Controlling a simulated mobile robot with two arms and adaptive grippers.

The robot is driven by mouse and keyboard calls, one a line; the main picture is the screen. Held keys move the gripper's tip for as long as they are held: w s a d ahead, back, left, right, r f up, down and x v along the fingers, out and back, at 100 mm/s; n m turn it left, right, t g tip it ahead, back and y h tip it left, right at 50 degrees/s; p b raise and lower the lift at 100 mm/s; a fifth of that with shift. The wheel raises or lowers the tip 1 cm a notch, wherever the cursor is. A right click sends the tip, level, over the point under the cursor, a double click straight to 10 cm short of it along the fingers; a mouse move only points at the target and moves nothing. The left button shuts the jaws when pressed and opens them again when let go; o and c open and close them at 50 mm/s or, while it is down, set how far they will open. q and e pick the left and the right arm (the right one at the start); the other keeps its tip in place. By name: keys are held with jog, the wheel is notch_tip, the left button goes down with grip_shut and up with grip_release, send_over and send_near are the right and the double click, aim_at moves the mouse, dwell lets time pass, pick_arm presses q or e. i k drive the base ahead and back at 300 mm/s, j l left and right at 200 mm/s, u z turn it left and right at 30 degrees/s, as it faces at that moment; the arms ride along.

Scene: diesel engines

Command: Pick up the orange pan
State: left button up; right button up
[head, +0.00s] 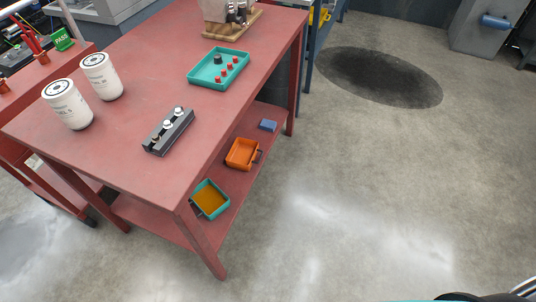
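The orange pan (239,164) is a small, open, rectangular pan on the lower shelf of the red workbench, below the bench's right edge. A small dark part shows at its right side; I cannot tell what it is. A teal tray (223,211) with an orange-yellow inside sits nearer on the same shelf, apart from the pan. Neither of my grippers can be made out in the head view.
The red workbench (130,145) holds two white filters (69,106) (103,77), a dark block with knobs (168,131) and a teal tray with red pieces (205,82). A blue block (268,125) lies beyond the pan. Open floor (370,190) with a dark stain (380,76) lies right.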

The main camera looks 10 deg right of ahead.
aim_at(243, 152)
jog(key=l+u, duration=0.1)
jog(key=u, duration=0.5)
jog(key=i+l+u, duration=0.15)
jog(key=l+u, duration=0.2)
jog(key=u, duration=0.15)
jog(key=l+u, duration=0.45)
jog(key=i+l+u, duration=0.1)
jog(key=l+u, duration=0.2)
jog(key=u, duration=0.2)
